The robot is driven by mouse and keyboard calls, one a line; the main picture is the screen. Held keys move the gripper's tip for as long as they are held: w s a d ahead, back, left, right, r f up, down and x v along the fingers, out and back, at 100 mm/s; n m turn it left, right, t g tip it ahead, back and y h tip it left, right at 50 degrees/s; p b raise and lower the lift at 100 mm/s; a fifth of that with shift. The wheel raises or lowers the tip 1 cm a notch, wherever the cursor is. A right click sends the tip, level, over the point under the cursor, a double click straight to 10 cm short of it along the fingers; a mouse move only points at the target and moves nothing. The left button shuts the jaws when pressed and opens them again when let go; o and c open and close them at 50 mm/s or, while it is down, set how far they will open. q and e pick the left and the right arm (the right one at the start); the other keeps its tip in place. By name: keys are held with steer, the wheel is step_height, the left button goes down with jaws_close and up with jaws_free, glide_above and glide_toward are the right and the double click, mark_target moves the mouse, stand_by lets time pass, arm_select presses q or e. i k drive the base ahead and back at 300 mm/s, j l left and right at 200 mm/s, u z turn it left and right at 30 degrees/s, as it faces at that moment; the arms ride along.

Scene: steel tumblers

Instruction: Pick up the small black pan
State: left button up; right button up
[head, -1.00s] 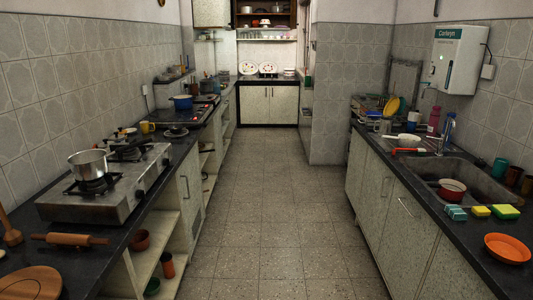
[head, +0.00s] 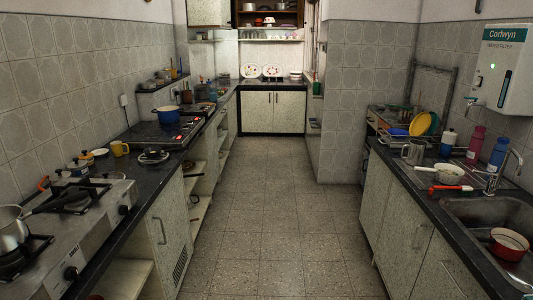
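Neither of my grippers shows in the head view.
The tiled floor (head: 257,220) between the two counters is clear. A blue pot (head: 169,115) stands farther back on the left. On the right are a white bowl (head: 447,174), a sink with a red pot (head: 508,244), and several bottles and dishes.

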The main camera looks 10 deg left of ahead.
mark_target(166, 150)
steer(key=i, duration=1.45)
steer(key=i+u, duration=0.2)
steer(key=i, duration=0.25)
steer(key=i+l+u, duration=0.2)
steer(key=i, duration=0.2)
steer(key=i+l+u, duration=0.2)
steer(key=i, duration=0.25)
steer(key=i+l+u, duration=0.25)
steer(key=i, duration=0.15)
